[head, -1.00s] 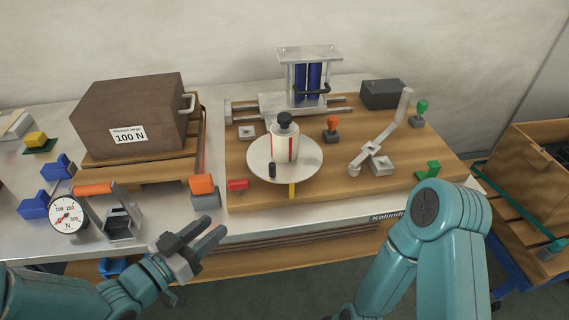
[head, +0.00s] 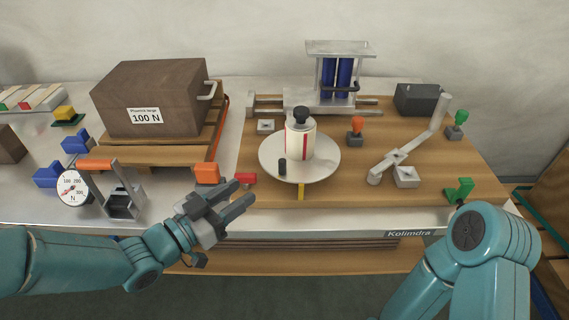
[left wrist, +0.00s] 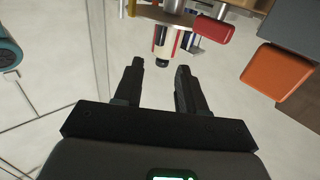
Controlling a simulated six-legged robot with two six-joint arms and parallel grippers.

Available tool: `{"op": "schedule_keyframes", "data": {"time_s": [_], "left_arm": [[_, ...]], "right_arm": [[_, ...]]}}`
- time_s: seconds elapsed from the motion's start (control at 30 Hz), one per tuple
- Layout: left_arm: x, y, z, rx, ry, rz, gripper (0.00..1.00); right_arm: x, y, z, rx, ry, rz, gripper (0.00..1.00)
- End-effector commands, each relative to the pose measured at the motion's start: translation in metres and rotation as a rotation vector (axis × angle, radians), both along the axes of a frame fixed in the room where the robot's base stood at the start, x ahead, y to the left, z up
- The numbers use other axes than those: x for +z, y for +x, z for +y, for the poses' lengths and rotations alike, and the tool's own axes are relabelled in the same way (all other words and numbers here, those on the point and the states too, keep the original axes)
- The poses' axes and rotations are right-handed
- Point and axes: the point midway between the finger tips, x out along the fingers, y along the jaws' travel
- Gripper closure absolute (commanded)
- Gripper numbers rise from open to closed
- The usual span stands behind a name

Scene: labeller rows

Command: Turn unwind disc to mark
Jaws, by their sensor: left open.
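The unwind disc (head: 323,170) is a pale round plate on the wooden board. A white roll (head: 300,142) with a red stripe and a black knob stands on its middle. A small black peg (head: 283,167) stands near the disc's front left rim. A yellow mark (head: 301,191) shows at the disc's front edge. My left gripper (head: 242,194) is open and empty, in front of the board and left of the disc, apart from it. In the left wrist view the open fingers (left wrist: 158,80) point toward the striped roll (left wrist: 164,40). My right gripper is out of view.
A red block (head: 244,179) and an orange block (head: 207,174) are close to my left gripper. A dial gauge (head: 73,188) and brown box (head: 150,98) are at left. A metal lever (head: 412,149) and orange-topped knob (head: 356,128) are right of the disc.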

Motion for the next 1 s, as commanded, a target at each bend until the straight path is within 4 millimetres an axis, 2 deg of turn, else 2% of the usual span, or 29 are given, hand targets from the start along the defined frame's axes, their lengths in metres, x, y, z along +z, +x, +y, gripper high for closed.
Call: {"op": "schedule_keyframes", "data": {"time_s": [0.03,0.3,0.5,0.7,0.97,1.0], "left_arm": [[0.000,0.009,-0.011,-0.006,-0.001,-0.001,0.60],[0.000,0.056,-0.059,-0.004,-0.001,0.001,0.60],[0.000,0.082,-0.084,-0.002,-0.001,0.001,0.60],[0.000,0.093,-0.095,-0.001,-0.001,0.001,0.60],[0.000,0.094,-0.096,0.000,-0.001,0.001,0.60],[0.000,0.094,-0.096,0.000,-0.001,0.001,0.69]], "right_arm": [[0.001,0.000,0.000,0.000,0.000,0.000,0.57],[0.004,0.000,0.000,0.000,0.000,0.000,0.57],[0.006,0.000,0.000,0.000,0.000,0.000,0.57],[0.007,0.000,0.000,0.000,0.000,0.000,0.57],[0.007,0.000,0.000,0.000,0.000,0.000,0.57],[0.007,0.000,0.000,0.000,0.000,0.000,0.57]]}}
